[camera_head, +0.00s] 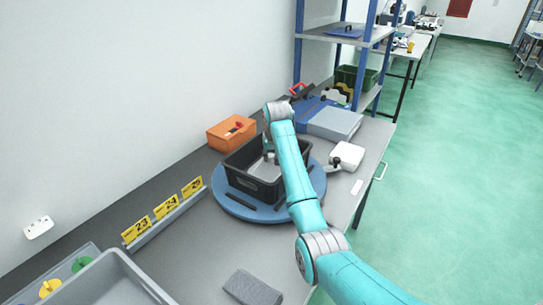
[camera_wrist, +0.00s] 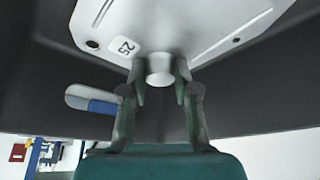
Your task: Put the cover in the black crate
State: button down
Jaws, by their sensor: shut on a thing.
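The cover (camera_wrist: 190,30) is a light grey aluminium casting with holes and a "25" label in the wrist view. My gripper (camera_wrist: 160,80) is shut on the round boss of the cover. In the head view my gripper (camera_head: 269,156) reaches down into the black crate (camera_head: 243,186). A grey part of the cover (camera_head: 264,172) shows inside the crate walls, partly hidden by my arm. I cannot tell whether the cover touches the crate floor.
The crate stands on a round blue turntable (camera_head: 250,209). An orange box (camera_head: 231,133) is behind it, and a white device (camera_head: 346,157) to its right. Yellow number signs (camera_head: 166,207) stand in a rail at left. A grey tray (camera_head: 105,282) is at front left.

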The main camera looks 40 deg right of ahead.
aim_at(275, 170)
jog(key=c, duration=0.9)
grip_release()
jog(key=shift+o, duration=0.2)
jog(key=v, duration=1.2)
